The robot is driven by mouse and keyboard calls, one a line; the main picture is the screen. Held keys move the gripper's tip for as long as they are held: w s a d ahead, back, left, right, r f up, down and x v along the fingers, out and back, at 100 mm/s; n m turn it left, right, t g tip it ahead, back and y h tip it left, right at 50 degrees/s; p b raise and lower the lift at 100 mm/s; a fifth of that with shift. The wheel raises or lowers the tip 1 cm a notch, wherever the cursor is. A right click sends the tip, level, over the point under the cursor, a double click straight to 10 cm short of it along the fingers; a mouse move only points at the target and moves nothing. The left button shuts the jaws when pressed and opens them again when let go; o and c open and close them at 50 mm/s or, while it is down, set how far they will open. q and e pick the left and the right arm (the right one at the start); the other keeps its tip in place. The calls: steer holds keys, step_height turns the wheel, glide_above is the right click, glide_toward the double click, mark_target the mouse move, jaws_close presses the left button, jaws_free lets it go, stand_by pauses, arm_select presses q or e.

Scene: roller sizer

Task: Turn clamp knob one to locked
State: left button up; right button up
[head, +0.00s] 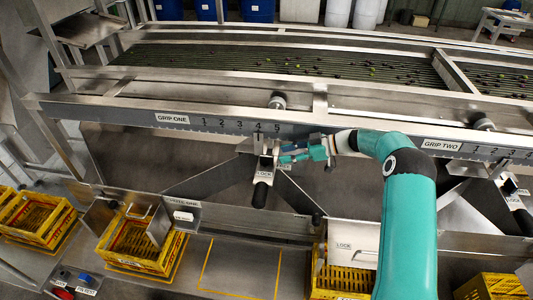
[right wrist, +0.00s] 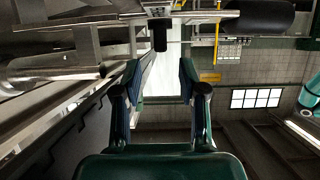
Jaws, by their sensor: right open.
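The clamp (head: 266,158) of grip one hangs on the GRIP ONE rail (head: 235,127), near the 4 and 5 marks. It has a dark knob part, a LOCK label (head: 263,173) and a black handle (head: 261,193) pointing down. My right gripper (head: 284,153) is just to the right of the clamp, reaching leftward at it. In the right wrist view my right gripper (right wrist: 159,75) is open, with nothing seen between its fingers. A black cylindrical part (right wrist: 160,36) shows beyond the fingertips, roughly centred. Whether the fingers touch the clamp cannot be told. My left gripper is not in view.
A second clamp (head: 512,190) hangs on the GRIP TWO rail at the right. Yellow crates (head: 38,222) stand below, with another yellow crate (head: 135,262) nearby. Rollers with small fruit (head: 300,65) run behind the rail. Diagonal metal plates flank the clamp.

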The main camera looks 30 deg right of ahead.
mark_target(271, 156)
steer(key=p+x, duration=0.2)
steer(key=x, duration=0.5)
steer(key=shift+w+a+f, duration=0.15)
steer(key=shift+a, duration=0.05)
steer(key=shift+c, duration=0.4)
jaws_close()
steer(key=shift+d, duration=0.1)
